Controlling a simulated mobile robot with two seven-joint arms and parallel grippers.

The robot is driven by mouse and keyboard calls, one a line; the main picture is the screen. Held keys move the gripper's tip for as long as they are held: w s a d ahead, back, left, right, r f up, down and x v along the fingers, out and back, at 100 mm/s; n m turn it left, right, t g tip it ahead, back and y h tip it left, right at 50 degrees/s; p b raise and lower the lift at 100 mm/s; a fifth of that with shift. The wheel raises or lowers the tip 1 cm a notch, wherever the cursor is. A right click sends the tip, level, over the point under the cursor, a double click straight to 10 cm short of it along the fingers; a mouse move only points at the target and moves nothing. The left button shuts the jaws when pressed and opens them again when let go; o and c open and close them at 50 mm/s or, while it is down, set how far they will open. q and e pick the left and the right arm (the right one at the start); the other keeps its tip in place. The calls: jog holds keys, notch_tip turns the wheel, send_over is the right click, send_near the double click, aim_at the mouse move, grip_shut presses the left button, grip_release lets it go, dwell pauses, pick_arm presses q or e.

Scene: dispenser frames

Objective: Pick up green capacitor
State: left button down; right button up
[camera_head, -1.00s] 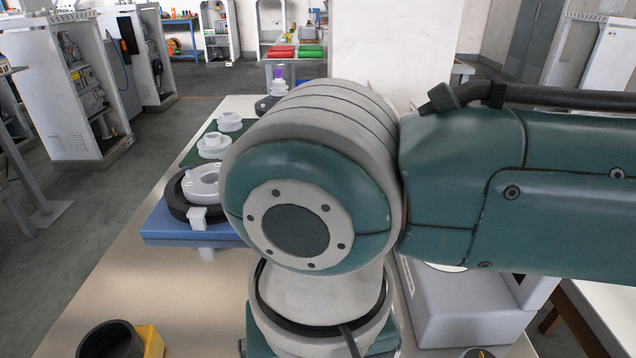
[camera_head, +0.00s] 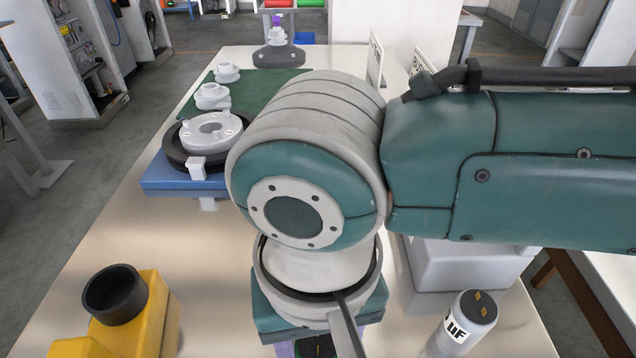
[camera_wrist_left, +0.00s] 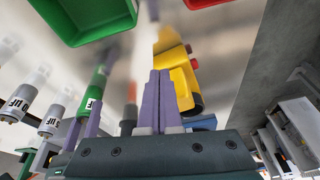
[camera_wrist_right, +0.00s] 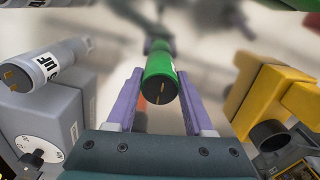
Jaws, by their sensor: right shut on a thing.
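The green capacitor (camera_wrist_right: 161,80), a green cylinder with a black end, sits between the purple fingers of my right gripper (camera_wrist_right: 163,108), which is shut on it. It also shows in the left wrist view (camera_wrist_left: 101,83) with those fingers beside it. In the head view my right wrist hides most of it; only a purple finger and a dark end show at the bottom edge. My left gripper (camera_wrist_left: 160,78) has its two fingers together with nothing seen between them. It is not in the head view.
A white capacitor (camera_head: 465,322) stands at right on the table. A yellow machine with a black cup (camera_head: 115,295) is at lower left. A blue base (camera_head: 160,178) with a white ring is behind it. A green tray (camera_wrist_left: 85,20) shows in the left wrist view.

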grip_shut()
